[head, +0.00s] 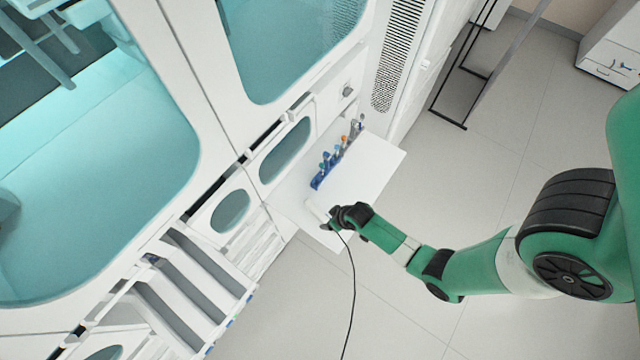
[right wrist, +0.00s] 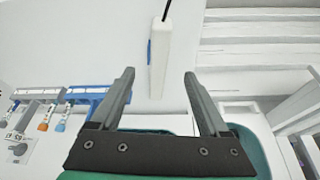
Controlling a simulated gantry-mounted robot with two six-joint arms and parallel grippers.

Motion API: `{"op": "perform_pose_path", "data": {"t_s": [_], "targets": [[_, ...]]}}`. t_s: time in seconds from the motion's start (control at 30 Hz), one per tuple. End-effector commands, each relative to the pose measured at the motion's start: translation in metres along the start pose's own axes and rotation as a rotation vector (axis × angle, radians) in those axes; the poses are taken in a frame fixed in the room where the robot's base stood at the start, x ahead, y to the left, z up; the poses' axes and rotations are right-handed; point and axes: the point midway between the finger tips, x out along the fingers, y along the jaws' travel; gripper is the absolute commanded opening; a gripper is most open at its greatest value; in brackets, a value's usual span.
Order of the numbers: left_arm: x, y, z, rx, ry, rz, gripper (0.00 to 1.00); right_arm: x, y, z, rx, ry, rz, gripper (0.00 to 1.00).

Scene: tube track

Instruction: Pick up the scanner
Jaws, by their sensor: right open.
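The scanner (right wrist: 161,58) is a slim white device with a blue patch on its side and a black cable at its top end in the right wrist view. In the head view it shows as a small white shape (head: 316,211) near the white shelf's edge, partly hidden by my right gripper. My right gripper (head: 332,219) is open. In the right wrist view its two fingers (right wrist: 159,76) stand on either side of the scanner's lower end, with visible gaps to it. I cannot tell how deep the scanner lies between them. My left gripper is out of view.
The rack also shows in the right wrist view (right wrist: 85,95). The black cable (head: 352,290) hangs toward the floor. White slotted trays (head: 190,285) stand lower left.

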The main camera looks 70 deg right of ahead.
Motion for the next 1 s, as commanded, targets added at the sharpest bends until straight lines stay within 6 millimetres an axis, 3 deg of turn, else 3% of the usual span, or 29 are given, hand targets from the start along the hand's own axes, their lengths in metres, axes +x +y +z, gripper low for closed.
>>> {"op": "perform_pose_path", "data": {"t_s": [0.07,0.27,0.57,0.83,1.0], "targets": [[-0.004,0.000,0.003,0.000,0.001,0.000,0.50,0.012,0.000,0.001,0.000,-0.002,0.000,0.79],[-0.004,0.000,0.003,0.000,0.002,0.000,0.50,0.017,0.000,0.000,0.000,-0.001,0.000,0.79],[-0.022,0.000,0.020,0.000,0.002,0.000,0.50,0.064,0.004,0.000,0.000,-0.001,0.000,0.79],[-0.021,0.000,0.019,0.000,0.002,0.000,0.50,0.066,0.004,-0.001,0.000,0.000,0.000,0.79],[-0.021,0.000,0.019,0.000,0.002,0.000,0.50,0.066,0.004,-0.001,0.000,0.000,0.000,0.48]]}}
